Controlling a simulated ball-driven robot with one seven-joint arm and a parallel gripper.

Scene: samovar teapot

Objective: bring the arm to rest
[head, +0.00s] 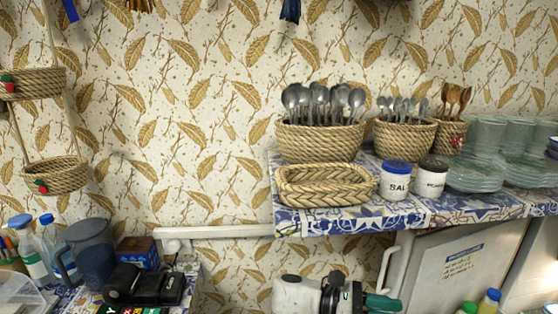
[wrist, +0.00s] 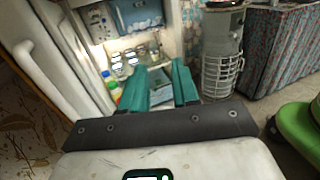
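My gripper (head: 384,302) is at the bottom of the head view, with its teal fingers pointing right below the tiled shelf, near the white fridge door (head: 452,266). In the wrist view my gripper (wrist: 159,68) shows two teal fingers spread apart with a gap between them. Nothing is held between them. Beyond the fingers stands the open fridge (wrist: 135,50) with bottles and shelves inside. The pale arm link behind the gripper is mine.
The tiled shelf (head: 430,208) above my gripper holds baskets of spoons (head: 320,140), jars (head: 396,180) and glassware (head: 475,176). A dark pitcher (head: 90,252) stands at left. A metal cylinder (wrist: 222,45) and green chair (wrist: 300,130) stand right in the wrist view.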

